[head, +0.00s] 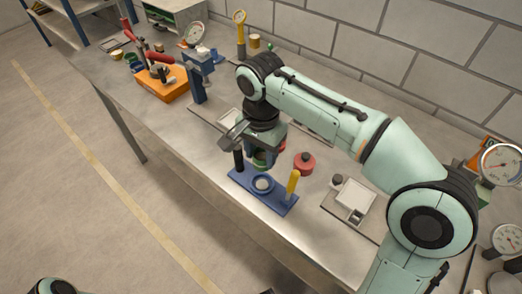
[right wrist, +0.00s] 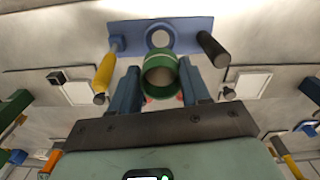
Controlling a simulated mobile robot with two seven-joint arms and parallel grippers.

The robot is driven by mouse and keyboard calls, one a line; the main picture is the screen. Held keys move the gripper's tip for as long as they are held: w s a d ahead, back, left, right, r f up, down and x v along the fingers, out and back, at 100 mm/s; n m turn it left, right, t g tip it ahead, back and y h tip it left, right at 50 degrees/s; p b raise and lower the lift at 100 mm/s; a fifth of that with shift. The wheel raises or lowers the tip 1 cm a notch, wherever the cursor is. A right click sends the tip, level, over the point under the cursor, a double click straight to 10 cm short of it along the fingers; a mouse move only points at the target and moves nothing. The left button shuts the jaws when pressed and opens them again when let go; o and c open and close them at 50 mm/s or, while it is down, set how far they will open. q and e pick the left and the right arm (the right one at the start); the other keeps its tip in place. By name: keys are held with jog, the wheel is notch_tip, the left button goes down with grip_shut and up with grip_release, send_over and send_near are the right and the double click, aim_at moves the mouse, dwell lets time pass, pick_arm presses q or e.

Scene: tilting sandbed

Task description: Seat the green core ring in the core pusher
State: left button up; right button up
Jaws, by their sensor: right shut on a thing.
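The green core ring (right wrist: 160,74) sits between the blue fingers of my right gripper (right wrist: 158,92), which is shut on it. In the head view my right gripper (head: 264,158) hangs just behind the blue fixture that looks like the core pusher (head: 283,205), and the green ring shows only in part. The fixture is a blue plate with a round raised seat (head: 263,184), a black post at its left end and a yellow post at its right. The wrist view shows the round seat (right wrist: 160,38) empty, beyond the ring. My left gripper is out of view.
A red round part (head: 304,163) stands right of my right gripper. A pale tray (head: 352,202) lies further right. A blue stand (head: 199,78) and an orange clamp fixture (head: 164,84) are at the left. The bench front edge runs close to the blue plate.

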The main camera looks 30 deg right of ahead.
jog(key=shift+f+b, duration=1.6)
jog(key=shift+f, duration=0.9)
dwell(0.8)
jog(key=shift+f+b, duration=1.75)
jog(key=shift+f, duration=0.85)
dwell(0.9)
jog(key=o, duration=1.1)
notch_tip(320, 180, up, 13)
jog(key=p, duration=0.4)
jog(key=shift+r, duration=0.2)
